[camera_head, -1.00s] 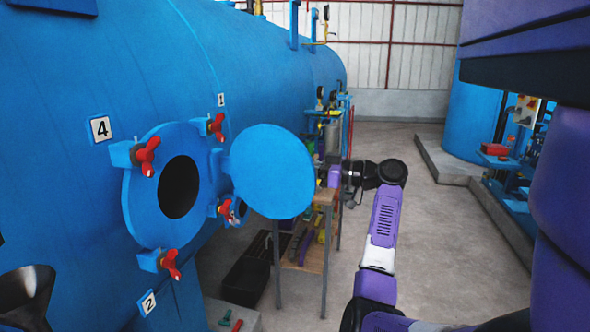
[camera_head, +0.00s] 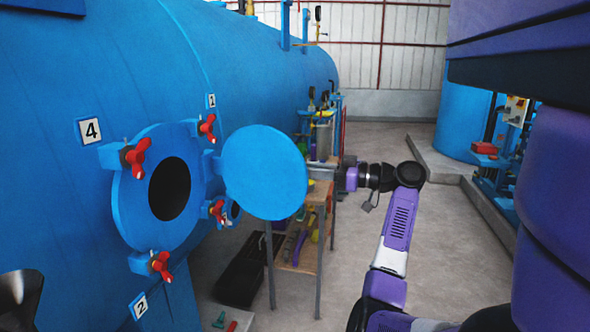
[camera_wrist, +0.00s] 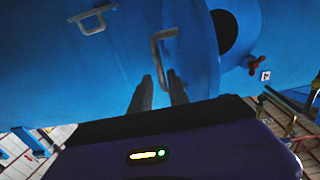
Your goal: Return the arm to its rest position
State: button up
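My arm reaches forward from the lower right in the head view, with its wrist bent left toward the open round blue door (camera_head: 264,172). My gripper (camera_head: 318,171) is at the door's right edge, partly hidden by it. In the wrist view, its two dark fingers (camera_wrist: 160,78) are apart. A grey bent door handle (camera_wrist: 156,55) lies just ahead of them, its lower end appearing between the fingertips. I cannot tell whether they touch. The blue autoclave (camera_head: 60,90) fills the left side, with its dark round port (camera_head: 169,188) uncovered.
Red clamp handles (camera_head: 136,157) surround the port. A wooden bench (camera_head: 310,262) with tools stands behind and below the door, close to my gripper. The grey floor right of my arm (camera_head: 450,235) is clear up to a raised kerb.

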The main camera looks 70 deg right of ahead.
jog(key=shift+s, duration=0.9)
jog(key=shift+d, duration=0.1)
